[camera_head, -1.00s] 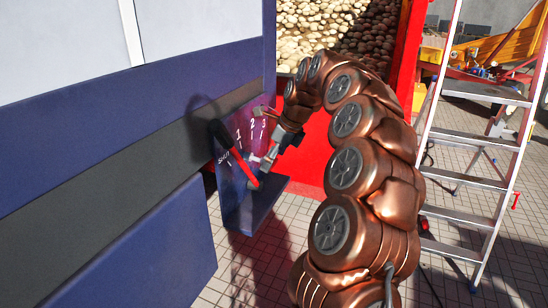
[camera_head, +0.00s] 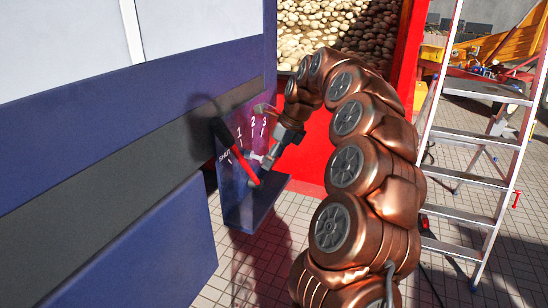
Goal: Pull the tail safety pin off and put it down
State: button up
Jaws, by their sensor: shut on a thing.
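A blue control panel (camera_head: 231,206) stands at the end of the blue and grey machine side, with white marks 1, 2, 3 and SHUT. A lever with a red shaft (camera_head: 240,158) and a black grip slants across it, grip up at the left. My gripper (camera_head: 267,162) is at the panel, right of the lever's lower end, shut on the tail safety pin. The pin is too small and too covered by the fingers to make out clearly, so I cannot tell whether it is still seated.
A red wall (camera_head: 312,150) stands close behind my gripper, with a heap of potatoes (camera_head: 335,38) above it. A metal ladder (camera_head: 476,148) stands at the right. Tiled floor (camera_head: 210,292) lies open below the panel. A short ledge (camera_head: 262,205) sticks out at the panel's foot.

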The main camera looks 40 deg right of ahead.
jog(key=shift+s+d, duration=0.1)
jog(key=shift+s, duration=0.1)
jog(key=shift+s+d+b, duration=0.45)
jog(key=shift+s+b, duration=0.15)
jog(key=shift+s, duration=0.15)
jog(key=shift+s+d, duration=0.15)
jog(key=shift+s, duration=0.15)
jog(key=shift+s+d+b, duration=0.15)
jog(key=shift+s+b, duration=0.1)
jog(key=shift+b, duration=0.1)
jog(key=shift+s+d, duration=0.1)
jog(key=shift+s, duration=0.05)
dwell(0.4)
jog(key=shift+s+d+b, duration=0.35)
jog(key=shift+s+b, duration=0.05)
jog(key=shift+s, duration=0.2)
jog(key=shift+s+d+b, duration=0.35)
jog(key=shift+s, duration=0.2)
jog(key=shift+s+d+b, duration=0.35)
jog(key=shift+s+d, duration=0.05)
jog(key=shift+s, duration=0.25)
jog(key=shift+s+d+b, duration=0.35)
jog(key=shift+s+d, duration=0.05)
jog(key=shift+s, duration=0.25)
